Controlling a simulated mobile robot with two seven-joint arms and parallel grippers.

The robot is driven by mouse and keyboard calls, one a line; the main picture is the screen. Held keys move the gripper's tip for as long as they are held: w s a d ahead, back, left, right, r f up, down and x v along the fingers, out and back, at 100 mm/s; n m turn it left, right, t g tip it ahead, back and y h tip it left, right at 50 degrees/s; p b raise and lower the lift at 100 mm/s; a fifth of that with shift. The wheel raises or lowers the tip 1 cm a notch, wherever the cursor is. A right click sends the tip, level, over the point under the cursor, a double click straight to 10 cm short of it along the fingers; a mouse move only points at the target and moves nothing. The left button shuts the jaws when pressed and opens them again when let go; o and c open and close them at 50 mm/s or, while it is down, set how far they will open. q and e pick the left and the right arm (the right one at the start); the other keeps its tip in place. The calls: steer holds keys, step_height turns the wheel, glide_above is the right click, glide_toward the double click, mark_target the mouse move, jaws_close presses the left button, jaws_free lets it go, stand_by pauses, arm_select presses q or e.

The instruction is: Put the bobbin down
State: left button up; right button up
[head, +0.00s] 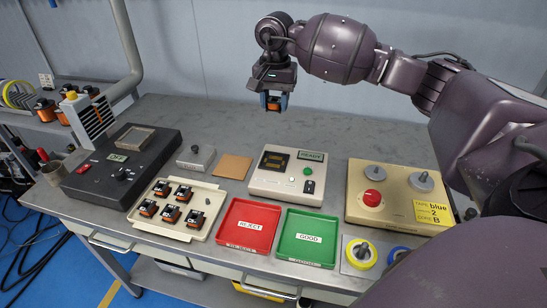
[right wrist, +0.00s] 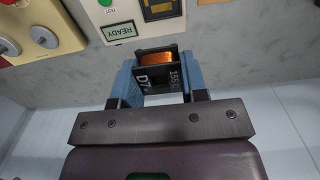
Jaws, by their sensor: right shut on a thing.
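My right gripper (head: 274,104) is shut on a bobbin and holds it in the air above the back part of the bench. In the right wrist view the bobbin (right wrist: 157,68) sits between the two blue fingers; it is black with copper winding and printed white marks. In the head view the fingers mostly hide it. A cream tray (head: 205,196) at the front left holds several similar bobbins. A red tray marked REJECT (head: 262,212) and a green tray marked GOOD (head: 292,252) stand empty to its right. My left gripper is not in view.
A tester reading READY (head: 272,190) stands behind the trays. A black winder (head: 95,185) is at left, and a beige box with a red knob (head: 395,213) at right. Wire spools (head: 358,254) lie at the front right. The back of the bench is clear.

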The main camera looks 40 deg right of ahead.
mark_target(275, 161)
step_height(275, 161, down, 17)
steer(key=shift+r+b, duration=0.1)
steer(key=shift+b, duration=0.3)
steer(key=shift+f, duration=0.2)
steer(key=o, duration=0.9)
step_height(275, 161, up, 12)
steer(key=shift+r, duration=0.15)
stand_by(0.6)
